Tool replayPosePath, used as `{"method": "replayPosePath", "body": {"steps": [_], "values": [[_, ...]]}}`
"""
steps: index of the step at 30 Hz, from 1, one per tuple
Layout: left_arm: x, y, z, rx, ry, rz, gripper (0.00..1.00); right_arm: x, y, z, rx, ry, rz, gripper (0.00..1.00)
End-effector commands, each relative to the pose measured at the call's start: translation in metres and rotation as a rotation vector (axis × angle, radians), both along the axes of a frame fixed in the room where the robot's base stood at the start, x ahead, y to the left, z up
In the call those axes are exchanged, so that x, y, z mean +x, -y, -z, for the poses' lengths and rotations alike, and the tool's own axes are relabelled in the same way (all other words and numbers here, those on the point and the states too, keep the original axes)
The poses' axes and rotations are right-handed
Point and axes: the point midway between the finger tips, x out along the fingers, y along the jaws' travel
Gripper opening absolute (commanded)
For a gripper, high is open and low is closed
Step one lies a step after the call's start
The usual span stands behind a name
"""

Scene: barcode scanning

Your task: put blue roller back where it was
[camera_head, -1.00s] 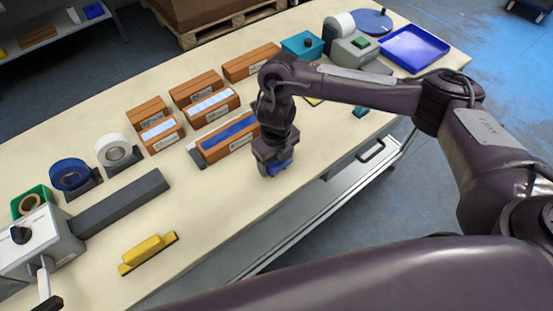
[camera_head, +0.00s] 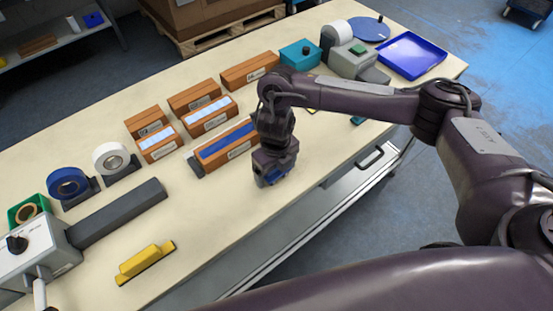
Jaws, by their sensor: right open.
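My right gripper (camera_head: 272,178) points down at the table's front part, just right of the brown box with a blue top (camera_head: 225,141). It is open. A blue tape roll (camera_head: 68,184) stands in a dark holder at the left. My left gripper is not in view.
Several brown boxes (camera_head: 250,69) stand in rows left of my arm. A white roll (camera_head: 111,158), a grey device (camera_head: 40,252) with a long dark bar and a yellow block (camera_head: 146,261) are at the left. A blue tray (camera_head: 411,56) is far right. The table's front middle is clear.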

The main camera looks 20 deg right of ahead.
Motion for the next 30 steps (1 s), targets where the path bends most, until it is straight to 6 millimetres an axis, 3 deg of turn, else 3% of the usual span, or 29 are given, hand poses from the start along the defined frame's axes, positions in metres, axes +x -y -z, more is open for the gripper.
{"method": "replayPosePath", "body": {"steps": [3,18,24,30], "values": [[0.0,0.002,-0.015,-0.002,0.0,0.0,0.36,-0.001,-0.003,-0.015,0.005,-0.002,-0.002,0.9],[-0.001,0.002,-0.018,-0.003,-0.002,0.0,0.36,0.001,-0.001,-0.109,0.002,0.007,-0.004,0.9],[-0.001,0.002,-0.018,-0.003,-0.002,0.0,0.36,0.0,-0.001,-0.127,0.003,0.002,-0.003,0.9],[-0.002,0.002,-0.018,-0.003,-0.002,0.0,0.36,0.0,-0.001,-0.132,0.003,0.001,-0.002,0.9]]}}
